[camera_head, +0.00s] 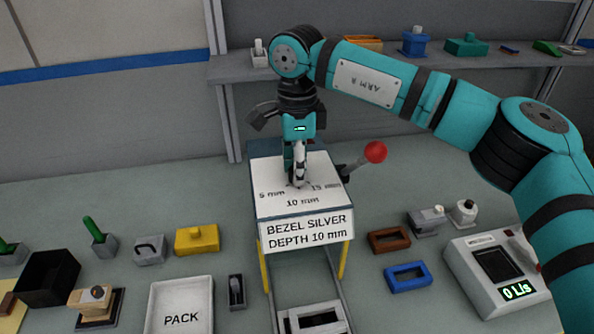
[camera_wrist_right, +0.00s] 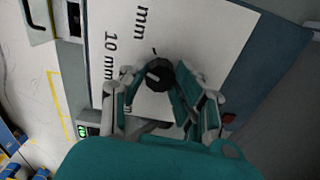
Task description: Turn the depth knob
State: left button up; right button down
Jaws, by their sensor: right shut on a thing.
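The depth knob (camera_wrist_right: 160,75) is a dark round knob with a pale pointer mark. It sits on the white top panel (camera_head: 283,205) of the dashboard box, among printed mm labels. My right gripper (camera_head: 299,180) points down onto the panel from above, and its fingers hide the knob in the head view. In the right wrist view my right gripper (camera_wrist_right: 156,92) has its fingers on either side of the knob and is shut on it. The box's front sign (camera_head: 306,233) reads BEZEL SILVER, DEPTH 10 mm. My left gripper is not in view.
A lever with a red ball (camera_head: 375,152) sticks out at the box's right side. A shelf (camera_head: 385,62) with parts runs behind.

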jog(key=shift+r+n, duration=0.1)
jog(key=shift+n, duration=1.5)
jog(key=c, duration=1)
grip_release()
notch_tip(320, 180, up, 12)
